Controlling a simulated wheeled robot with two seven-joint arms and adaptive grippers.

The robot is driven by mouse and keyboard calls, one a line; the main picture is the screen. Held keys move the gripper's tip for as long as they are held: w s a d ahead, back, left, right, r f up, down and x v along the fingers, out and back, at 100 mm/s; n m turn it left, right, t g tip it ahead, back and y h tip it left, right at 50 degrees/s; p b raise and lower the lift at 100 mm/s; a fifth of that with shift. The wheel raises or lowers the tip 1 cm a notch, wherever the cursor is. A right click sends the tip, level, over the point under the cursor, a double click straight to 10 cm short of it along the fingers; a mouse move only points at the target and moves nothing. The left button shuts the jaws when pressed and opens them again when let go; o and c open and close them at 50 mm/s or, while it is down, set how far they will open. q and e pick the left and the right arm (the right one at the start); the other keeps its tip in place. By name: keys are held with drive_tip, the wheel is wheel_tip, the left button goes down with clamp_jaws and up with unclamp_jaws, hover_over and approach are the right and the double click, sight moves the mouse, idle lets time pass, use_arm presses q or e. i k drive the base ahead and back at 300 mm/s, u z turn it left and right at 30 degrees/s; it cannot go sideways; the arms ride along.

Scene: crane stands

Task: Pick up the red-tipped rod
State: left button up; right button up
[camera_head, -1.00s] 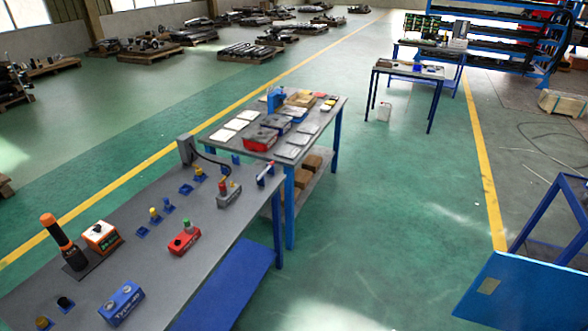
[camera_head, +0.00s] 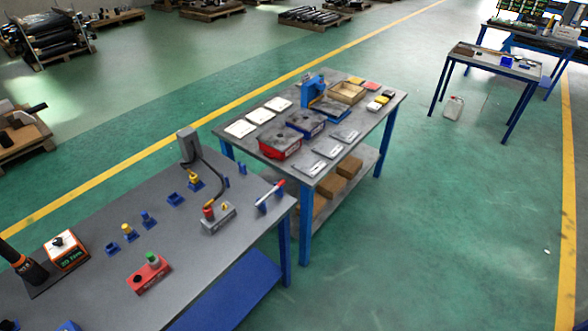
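The red-tipped rod (camera_head: 270,194) is a thin, light-coloured stick with a red end at its upper right. It rests tilted on small blue supports near the right edge of the grey workbench (camera_head: 190,250). Neither of my grippers is in the head view, so where they are relative to the rod does not show.
A second table (camera_head: 345,162) with red and blue boxes stands behind. A red box with a green button (camera_head: 149,272) is nearer.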

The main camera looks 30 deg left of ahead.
sight(282, 182)
drive_tip(key=i, duration=2.2)
drive_tip(key=u, duration=2.75)
